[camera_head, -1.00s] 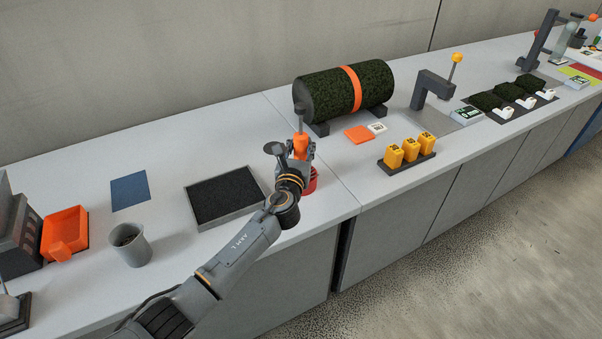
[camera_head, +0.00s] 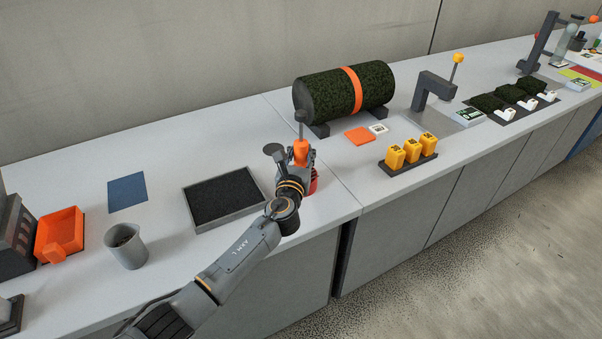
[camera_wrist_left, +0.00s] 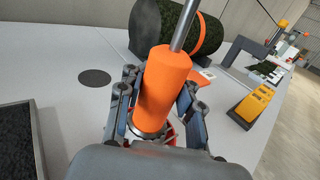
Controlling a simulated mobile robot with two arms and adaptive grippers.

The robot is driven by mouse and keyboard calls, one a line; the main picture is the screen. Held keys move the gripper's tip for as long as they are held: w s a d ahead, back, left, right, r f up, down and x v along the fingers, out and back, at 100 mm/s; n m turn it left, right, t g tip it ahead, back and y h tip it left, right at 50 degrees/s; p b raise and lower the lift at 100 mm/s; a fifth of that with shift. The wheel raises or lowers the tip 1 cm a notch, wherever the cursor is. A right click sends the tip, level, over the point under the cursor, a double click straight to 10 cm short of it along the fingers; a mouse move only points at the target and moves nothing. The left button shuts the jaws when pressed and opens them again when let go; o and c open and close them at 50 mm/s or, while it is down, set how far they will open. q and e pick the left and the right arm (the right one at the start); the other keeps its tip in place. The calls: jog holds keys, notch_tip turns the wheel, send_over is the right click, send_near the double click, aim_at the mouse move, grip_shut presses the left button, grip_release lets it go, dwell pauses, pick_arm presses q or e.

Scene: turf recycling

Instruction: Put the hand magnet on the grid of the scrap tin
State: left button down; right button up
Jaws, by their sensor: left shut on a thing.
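The hand magnet has an orange grip (camera_head: 301,152) and a grey rod that points up. My left gripper (camera_head: 296,168) is shut on it and holds it about upright. In the left wrist view the orange grip (camera_wrist_left: 164,88) stands between the two fingers (camera_wrist_left: 160,112). A red tin (camera_head: 314,184), which looks like the scrap tin, is mostly hidden behind and below the gripper. A bit of its red rim (camera_wrist_left: 171,138) shows under the grip in the wrist view. The grid is hidden, and I cannot tell whether the magnet touches it. My right gripper is not in view.
A dark round disc (camera_wrist_left: 95,77) lies on the counter beside the gripper. A black-filled tray (camera_head: 186,209), a grey cup (camera_head: 126,249) and an orange bin (camera_head: 60,235) are to the left. A turf roll (camera_head: 325,95) and yellow blocks (camera_head: 412,150) are to the right.

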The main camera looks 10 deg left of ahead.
pick_arm(q)
jog(key=c, duration=0.8)
grip_release()
jog(key=o, duration=0.3)
jog(key=shift+f, duration=0.2)
jog(key=shift+o, duration=0.2)
jog(key=shift+s, duration=0.1)
jog(key=s+a, duration=0.1)
jog(key=s, duration=1)
jog(key=shift+s, duration=0.4)
jog(key=shift+s, duration=0.1)
